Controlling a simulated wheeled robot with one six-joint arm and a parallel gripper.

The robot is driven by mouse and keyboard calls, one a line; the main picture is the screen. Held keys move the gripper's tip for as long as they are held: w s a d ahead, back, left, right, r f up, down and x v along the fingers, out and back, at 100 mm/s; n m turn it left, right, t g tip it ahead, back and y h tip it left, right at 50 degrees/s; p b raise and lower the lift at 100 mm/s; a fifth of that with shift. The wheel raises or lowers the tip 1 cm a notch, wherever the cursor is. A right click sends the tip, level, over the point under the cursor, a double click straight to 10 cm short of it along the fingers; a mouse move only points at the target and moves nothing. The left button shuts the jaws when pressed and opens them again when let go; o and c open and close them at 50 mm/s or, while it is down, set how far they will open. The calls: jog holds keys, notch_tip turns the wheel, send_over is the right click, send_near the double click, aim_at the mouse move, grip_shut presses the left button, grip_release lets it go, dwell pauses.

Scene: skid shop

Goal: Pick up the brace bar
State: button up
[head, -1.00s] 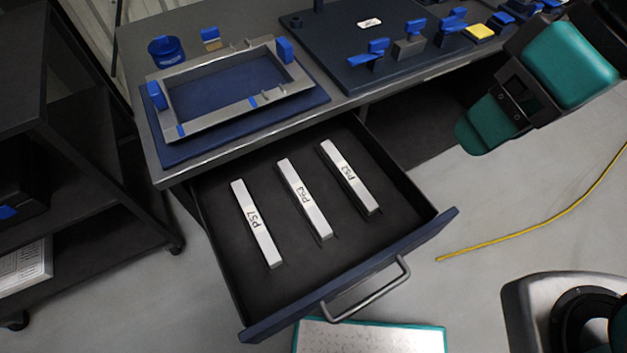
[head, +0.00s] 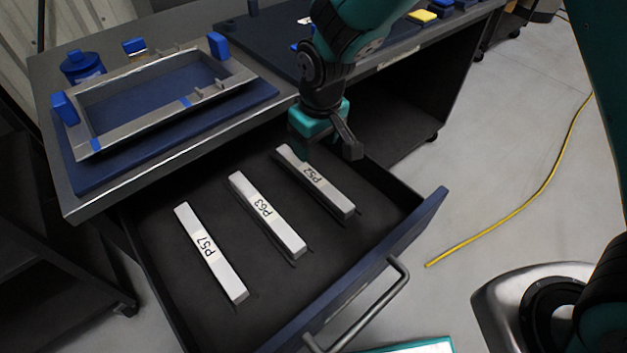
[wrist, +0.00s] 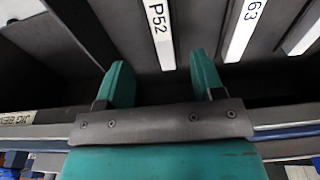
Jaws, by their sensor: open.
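Three pale bars lie apart in the open drawer (head: 170,285). They are marked P57 (head: 209,253), P63 (head: 266,214) and P52 (head: 315,181); no label reads "brace bar". My gripper (head: 327,150) is open and empty above the drawer's back edge, near the far end of P52. In the wrist view my gripper (wrist: 161,68) has its two fingers spread, with P52 (wrist: 158,35) showing beyond and between them. P63 (wrist: 243,30) lies to the right there, and a third bar (wrist: 303,35) is partly cut off.
A metal frame (head: 130,134) sits on a blue plate on the bench above the drawer, beside a blue cup (head: 83,68). The drawer handle (head: 372,307) sticks out in front. A yellow cable (head: 520,224) lies on the floor to the right.

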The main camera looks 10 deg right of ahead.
aim_at(312, 174)
jog(key=f, duration=0.7)
jog(key=w+f+b, duration=0.1)
jog(key=f, duration=0.2)
jog(key=shift+a+f, duration=0.2)
jog(key=shift+f, duration=0.05)
jog(key=c, duration=1.1)
jog(key=shift+o, duration=0.2)
jog(key=shift+r, duration=0.1)
